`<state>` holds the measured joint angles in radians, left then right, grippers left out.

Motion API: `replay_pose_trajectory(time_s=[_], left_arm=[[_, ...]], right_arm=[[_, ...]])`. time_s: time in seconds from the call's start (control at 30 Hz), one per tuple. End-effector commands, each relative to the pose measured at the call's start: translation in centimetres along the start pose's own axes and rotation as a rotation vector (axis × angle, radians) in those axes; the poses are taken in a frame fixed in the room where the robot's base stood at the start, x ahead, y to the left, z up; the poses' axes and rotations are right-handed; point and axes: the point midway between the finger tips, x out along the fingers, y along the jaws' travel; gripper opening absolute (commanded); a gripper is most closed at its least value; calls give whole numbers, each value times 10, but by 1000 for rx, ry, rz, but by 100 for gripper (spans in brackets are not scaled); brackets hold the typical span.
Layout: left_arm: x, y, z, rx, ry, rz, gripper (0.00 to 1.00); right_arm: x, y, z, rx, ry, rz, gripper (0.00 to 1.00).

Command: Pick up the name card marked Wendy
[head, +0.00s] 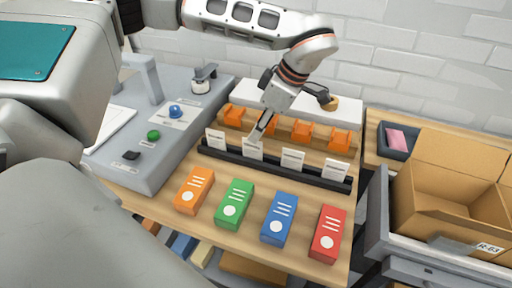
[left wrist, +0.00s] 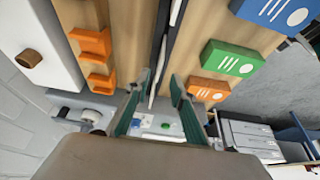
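Several small white name cards stand upright in a long black rail (head: 225,158) on the wooden bench. From left to right in the head view are a first card (head: 215,139), a second card (head: 254,152), a third card (head: 292,159) and a fourth card (head: 336,169). The lettering is too small to read, so I cannot tell which says Wendy. My left gripper (head: 257,136) points down at the second card's top edge. In the left wrist view the left gripper (left wrist: 159,82) has its fingers apart, astride the rail line. My right gripper is not in view.
Orange holders (head: 301,131) stand behind the rail. Orange, green, blue and red boxes (head: 328,233) lie in front. A grey panel with buttons (head: 153,135) is at left. A cardboard box (head: 440,219) and a dark tray with a pink item (head: 398,140) are at right.

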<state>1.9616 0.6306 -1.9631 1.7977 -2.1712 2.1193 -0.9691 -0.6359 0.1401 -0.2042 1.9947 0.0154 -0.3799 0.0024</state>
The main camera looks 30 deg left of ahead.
Motion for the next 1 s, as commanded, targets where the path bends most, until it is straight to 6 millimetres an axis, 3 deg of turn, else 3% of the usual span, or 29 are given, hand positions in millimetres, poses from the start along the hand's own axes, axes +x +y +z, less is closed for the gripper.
replay_pose_trajectory(time_s=[0.2,0.5,0.73,0.77,0.83,1.0], left_arm=[[19,0,2,2,-1,-2,24],[59,1,4,2,-1,-3,24],[60,2,3,1,-1,1,24],[60,2,3,1,-1,1,21],[60,2,4,1,-1,1,3],[60,2,4,2,-1,1,0]], right_arm=[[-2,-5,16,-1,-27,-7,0],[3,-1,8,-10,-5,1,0],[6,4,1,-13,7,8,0],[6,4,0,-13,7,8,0],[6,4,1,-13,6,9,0],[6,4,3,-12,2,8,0]])
